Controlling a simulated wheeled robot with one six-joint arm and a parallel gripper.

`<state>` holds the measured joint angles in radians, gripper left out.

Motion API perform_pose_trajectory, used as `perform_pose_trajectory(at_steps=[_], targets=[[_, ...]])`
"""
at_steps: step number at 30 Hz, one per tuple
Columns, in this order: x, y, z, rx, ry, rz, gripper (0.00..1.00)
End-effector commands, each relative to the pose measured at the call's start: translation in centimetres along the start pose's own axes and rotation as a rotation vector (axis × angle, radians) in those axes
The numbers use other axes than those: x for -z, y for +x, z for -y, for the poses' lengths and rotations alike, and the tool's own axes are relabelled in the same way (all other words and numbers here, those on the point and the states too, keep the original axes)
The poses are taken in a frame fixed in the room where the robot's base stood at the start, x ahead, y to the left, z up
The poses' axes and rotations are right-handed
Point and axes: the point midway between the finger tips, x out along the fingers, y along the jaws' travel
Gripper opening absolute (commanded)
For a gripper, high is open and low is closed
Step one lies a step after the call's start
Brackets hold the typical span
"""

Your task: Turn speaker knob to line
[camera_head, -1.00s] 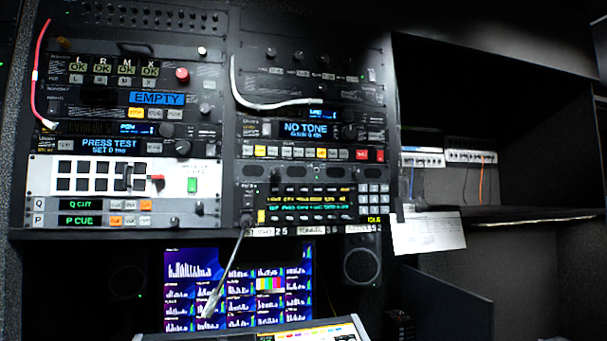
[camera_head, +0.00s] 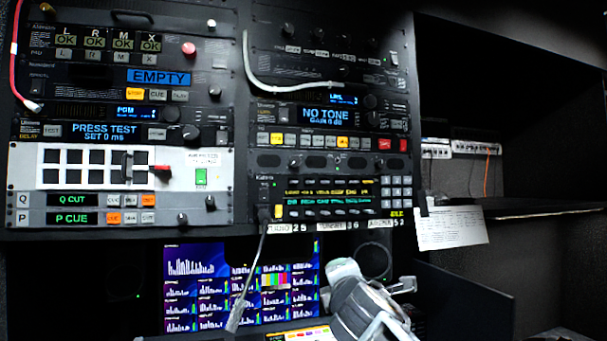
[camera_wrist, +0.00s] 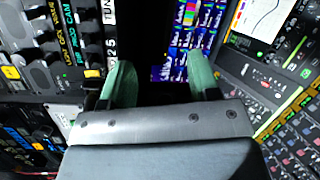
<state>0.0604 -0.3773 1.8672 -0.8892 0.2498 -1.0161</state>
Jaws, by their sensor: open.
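I cannot make out which of several small knobs is the speaker knob, and I can read no line mark. Dark round knobs show on the left rack, such as one beside the PRESS TEST display (camera_head: 190,133), and on the right rack beside the NO TONE display (camera_head: 372,121). My gripper (camera_head: 365,292) is at the lower middle of the head view, below the right rack and in front of the monitor's right side. In the wrist view my gripper (camera_wrist: 160,74) is open, its two greenish fingers apart with nothing between them.
A lit monitor (camera_head: 205,265) sits under the racks. A grey cable (camera_head: 250,270) hangs in front of it. A red cable (camera_head: 14,60) and a white cable (camera_head: 265,90) cross the racks. A white paper (camera_head: 450,227) hangs by the shelf (camera_head: 540,211) at right.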

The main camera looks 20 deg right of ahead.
Motion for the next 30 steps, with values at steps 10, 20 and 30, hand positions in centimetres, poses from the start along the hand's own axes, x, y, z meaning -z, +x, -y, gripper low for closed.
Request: perform_pose_trajectory(at_steps=[10,20,30], targets=[[-2.2,-1.6,-17.4,-0.522,-1.144,0.186,0.56],[-1.5,0.4,-21.2,-0.586,-1.355,0.237,0.56],[-0.5,5.8,-24.8,-0.584,-1.351,0.237,0.56]])
